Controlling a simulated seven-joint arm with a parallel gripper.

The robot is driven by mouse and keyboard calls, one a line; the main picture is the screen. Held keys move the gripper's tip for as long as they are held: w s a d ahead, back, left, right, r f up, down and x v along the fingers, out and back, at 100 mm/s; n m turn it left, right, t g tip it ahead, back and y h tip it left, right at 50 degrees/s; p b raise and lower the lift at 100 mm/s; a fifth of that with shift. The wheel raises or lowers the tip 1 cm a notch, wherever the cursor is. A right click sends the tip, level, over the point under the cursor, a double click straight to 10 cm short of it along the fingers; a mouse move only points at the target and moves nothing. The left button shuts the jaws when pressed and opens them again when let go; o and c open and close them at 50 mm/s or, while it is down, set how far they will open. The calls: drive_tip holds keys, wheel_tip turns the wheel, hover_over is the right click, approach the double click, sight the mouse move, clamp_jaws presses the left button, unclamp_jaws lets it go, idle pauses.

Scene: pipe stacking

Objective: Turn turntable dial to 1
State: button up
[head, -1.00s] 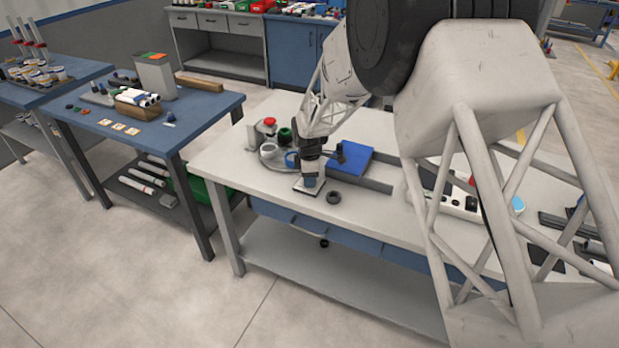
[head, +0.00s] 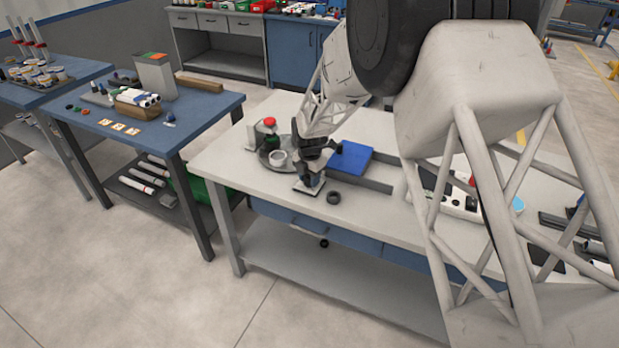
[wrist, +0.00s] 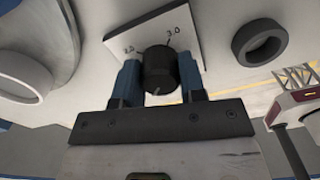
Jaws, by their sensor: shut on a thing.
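The dial (wrist: 159,66) is a dark round knob on a white plate (wrist: 186,27) with printed marks; one reads 3.0, and another is partly hidden. In the head view the plate (head: 302,189) lies near the table's front edge. My gripper (wrist: 160,78) is shut on the dial, with a blue finger at each side. In the head view my gripper (head: 311,178) points down over the plate and hides the knob. The grey turntable (head: 266,160) is just left of and behind it, carrying a white cup (head: 278,158).
A black ring (head: 333,197) lies on the table right of the plate. A blue flat box (head: 351,158) is behind the gripper. A red button (head: 269,122) tops a device behind the turntable. The table's front-left surface is clear.

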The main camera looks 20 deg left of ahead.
sight(309, 176)
drive_tip(key=shift+r+n, duration=0.1)
drive_tip(key=shift+n, duration=0.2)
drive_tip(key=o, duration=0.9)
drive_tip(key=shift+r, duration=3.85)
